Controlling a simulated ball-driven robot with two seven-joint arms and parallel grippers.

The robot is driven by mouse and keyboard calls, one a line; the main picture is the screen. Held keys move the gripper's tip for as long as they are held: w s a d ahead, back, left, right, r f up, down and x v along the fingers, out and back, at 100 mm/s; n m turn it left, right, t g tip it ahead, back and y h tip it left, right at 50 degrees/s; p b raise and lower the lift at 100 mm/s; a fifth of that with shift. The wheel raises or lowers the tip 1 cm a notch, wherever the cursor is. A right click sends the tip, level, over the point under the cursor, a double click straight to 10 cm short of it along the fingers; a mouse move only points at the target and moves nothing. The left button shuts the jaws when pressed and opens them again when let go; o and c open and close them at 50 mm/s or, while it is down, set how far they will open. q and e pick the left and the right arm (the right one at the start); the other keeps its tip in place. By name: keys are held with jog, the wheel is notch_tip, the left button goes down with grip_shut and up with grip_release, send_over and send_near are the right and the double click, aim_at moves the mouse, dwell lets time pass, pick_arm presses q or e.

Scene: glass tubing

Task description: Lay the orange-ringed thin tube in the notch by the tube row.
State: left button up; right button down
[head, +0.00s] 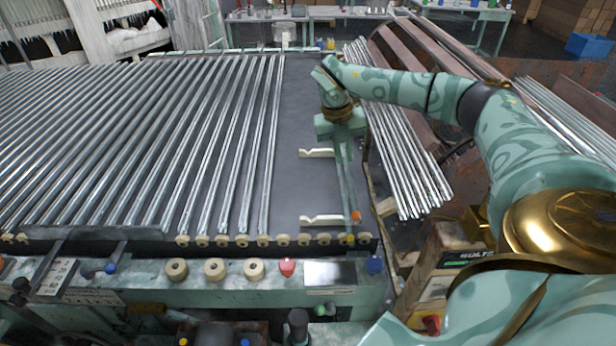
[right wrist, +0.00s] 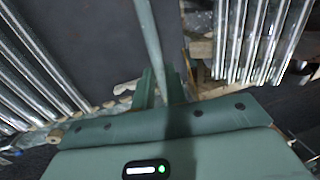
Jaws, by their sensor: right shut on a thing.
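The orange-ringed thin tube (head: 349,190) is in my right gripper (head: 344,150). It runs toward the front edge of the table, and its orange ring (head: 356,216) shows at the near end. My right gripper is shut on it; in the right wrist view the tube (right wrist: 151,40) passes between the fingers (right wrist: 160,88). Two pale notched holders stand to the right of the tube row (head: 222,150), a far one (head: 316,153) and a near one (head: 324,219). The tube is just right of both holders, apart from their middles. My left gripper is out of view.
A dark bare strip of table (head: 300,110) lies between the tube row and the holders. A bundle of tubes (head: 405,165) lies on a rack to the right. Cream rollers (head: 262,241) line the front edge. A red knob (head: 287,267) stands on the front panel.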

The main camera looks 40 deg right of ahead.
jog(key=w+a+f, duration=0.1)
jog(key=w+f, duration=0.1)
jog(key=w+a+f+b, duration=0.1)
jog(key=w+a+f, duration=0.1)
jog(key=w+f, duration=0.1)
jog(key=w+a+f+b, duration=0.1)
jog(key=w+f, duration=0.1)
jog(key=shift+w+a+f, duration=0.15)
jog(key=shift+a+f, duration=0.05)
jog(key=shift+a, duration=0.05)
jog(key=shift+w+a+f+b, duration=0.15)
jog(key=shift+f+b, duration=0.6)
jog(key=shift+f, duration=1)
jog(key=shift+f, duration=0.35)
jog(key=c, duration=1.4)
grip_release()
jog(key=shift+c, duration=0.2)
jog(key=shift+r, duration=0.15)
notch_tip(320, 180, up, 12)
jog(key=w+a+p, duration=0.1)
jog(key=p, duration=0.1)
jog(key=shift+w+a+r, duration=0.15)
jog(key=shift+w+a, duration=0.1)
jog(key=shift+a, duration=0.1)
